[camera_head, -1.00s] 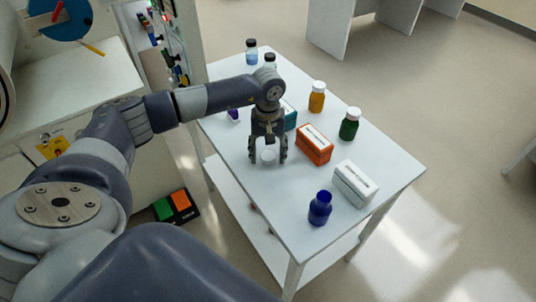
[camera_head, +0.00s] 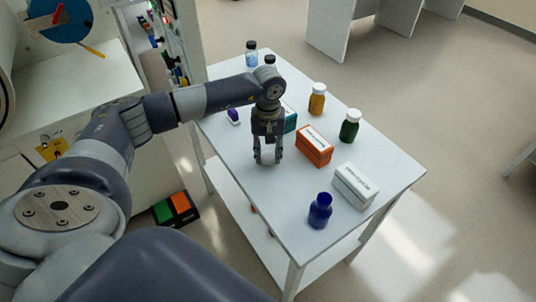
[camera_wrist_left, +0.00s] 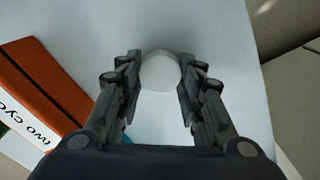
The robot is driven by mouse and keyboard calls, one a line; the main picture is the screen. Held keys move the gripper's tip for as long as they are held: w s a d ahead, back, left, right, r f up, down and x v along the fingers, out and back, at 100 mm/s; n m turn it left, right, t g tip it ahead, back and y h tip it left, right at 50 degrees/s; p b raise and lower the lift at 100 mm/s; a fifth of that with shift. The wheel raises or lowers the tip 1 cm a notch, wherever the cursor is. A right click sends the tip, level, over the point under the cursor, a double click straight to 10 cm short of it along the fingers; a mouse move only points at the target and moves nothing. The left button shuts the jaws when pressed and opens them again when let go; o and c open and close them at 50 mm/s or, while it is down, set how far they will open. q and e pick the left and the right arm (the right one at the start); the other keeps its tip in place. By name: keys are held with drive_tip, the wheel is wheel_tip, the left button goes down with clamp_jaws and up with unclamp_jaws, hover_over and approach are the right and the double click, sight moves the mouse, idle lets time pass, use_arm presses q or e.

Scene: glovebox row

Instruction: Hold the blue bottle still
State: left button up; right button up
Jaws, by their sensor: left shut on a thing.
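The blue bottle (camera_head: 320,210) stands upright on the white table (camera_head: 375,215) near its front edge, with no white cap visible on it. My left gripper (camera_head: 267,158) is apart from it, farther back and to the left. It is shut on a small round white cap-like thing (camera_head: 267,156), low over the tabletop. This white thing also shows between the fingertips in the left wrist view (camera_wrist_left: 160,72). I cannot tell whether it touches the table. My right gripper is not in view.
An orange box (camera_head: 314,147) and a white box (camera_head: 356,185) stand right of the gripper. A green bottle (camera_head: 349,127) and an amber bottle (camera_head: 317,100) stand behind them. A teal box (camera_head: 290,117) is partly hidden by my arm. The table's front-left area is clear.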

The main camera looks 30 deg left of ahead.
use_arm(q)
drive_tip(key=shift+r, duration=0.4)
drive_tip(key=shift+s+a+r+b, duration=0.2)
drive_tip(key=shift+s+r+b, duration=0.05)
drive_tip(key=shift+r+b, duration=0.2)
drive_tip(key=shift+s+a+r+b, duration=0.2)
drive_tip(key=shift+r+b, duration=0.15)
drive_tip(key=shift+r, duration=0.05)
drive_tip(key=s+a+r+b, duration=0.1)
drive_tip(key=s+a+b, duration=0.3)
drive_tip(key=s+a, duration=0.4)
drive_tip(key=s, duration=0.4)
drive_tip(key=shift+a+r, duration=0.4)
